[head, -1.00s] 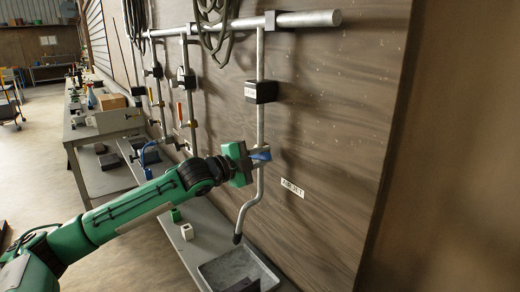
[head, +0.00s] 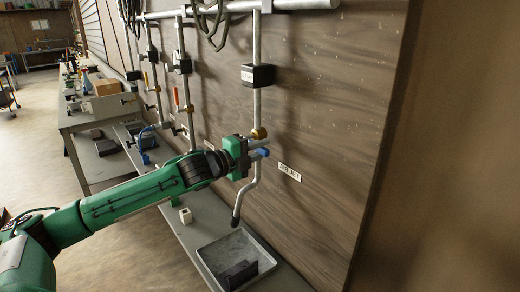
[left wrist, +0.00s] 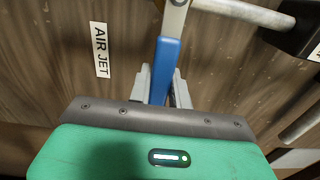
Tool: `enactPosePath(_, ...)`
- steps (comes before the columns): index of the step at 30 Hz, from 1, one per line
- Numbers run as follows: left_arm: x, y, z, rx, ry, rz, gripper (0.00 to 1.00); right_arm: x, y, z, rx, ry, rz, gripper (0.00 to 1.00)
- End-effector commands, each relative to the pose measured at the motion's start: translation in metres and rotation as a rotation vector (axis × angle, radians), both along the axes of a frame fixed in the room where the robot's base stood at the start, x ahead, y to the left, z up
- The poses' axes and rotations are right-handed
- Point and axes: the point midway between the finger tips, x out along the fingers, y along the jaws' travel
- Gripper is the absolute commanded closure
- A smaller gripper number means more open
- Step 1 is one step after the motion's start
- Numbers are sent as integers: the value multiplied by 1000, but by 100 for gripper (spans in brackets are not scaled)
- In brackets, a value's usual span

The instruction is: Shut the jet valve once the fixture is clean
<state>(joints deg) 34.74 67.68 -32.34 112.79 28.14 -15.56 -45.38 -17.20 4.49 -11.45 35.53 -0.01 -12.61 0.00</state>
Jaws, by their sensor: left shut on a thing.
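The jet valve is a brass body (head: 259,133) on the steel drop pipe, with a blue lever (left wrist: 166,68). My left gripper (head: 258,148) is shut on the blue lever, with a finger on either side of it in the left wrist view. The lever looks roughly crosswise to the pipe there. The bent pipe nozzle (head: 237,212) points down over a grey tray (head: 211,262). A dark fixture (head: 240,274) sits in the tray; its surface is too small to judge, and no air stream shows. My right gripper is not in view.
An AIR JET label (head: 289,172) is on the wood wall beside the valve. A black clamp box (head: 257,75) is higher on the pipe. Other drop pipes (head: 185,90) hang to the left. A small white block (head: 186,216) stands on the shelf.

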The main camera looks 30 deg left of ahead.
Motion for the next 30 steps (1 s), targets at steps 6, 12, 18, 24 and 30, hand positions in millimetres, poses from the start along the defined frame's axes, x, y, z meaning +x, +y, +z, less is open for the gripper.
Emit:
enactPosePath(6, 0, -1, -3, 3, 4, 0, 65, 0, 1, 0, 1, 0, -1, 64)
enactPosePath(12, 0, 0, -2, 1, 3, 0, 58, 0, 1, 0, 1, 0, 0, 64)
enactPosePath(18, -3, 2, -3, 2, 2, 1, 58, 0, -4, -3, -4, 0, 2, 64)
enactPosePath(24, -22, 10, -7, 5, 3, 2, 58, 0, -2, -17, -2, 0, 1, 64)
enactPosePath(30, -47, 21, -8, 5, 5, 3, 58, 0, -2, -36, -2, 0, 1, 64)
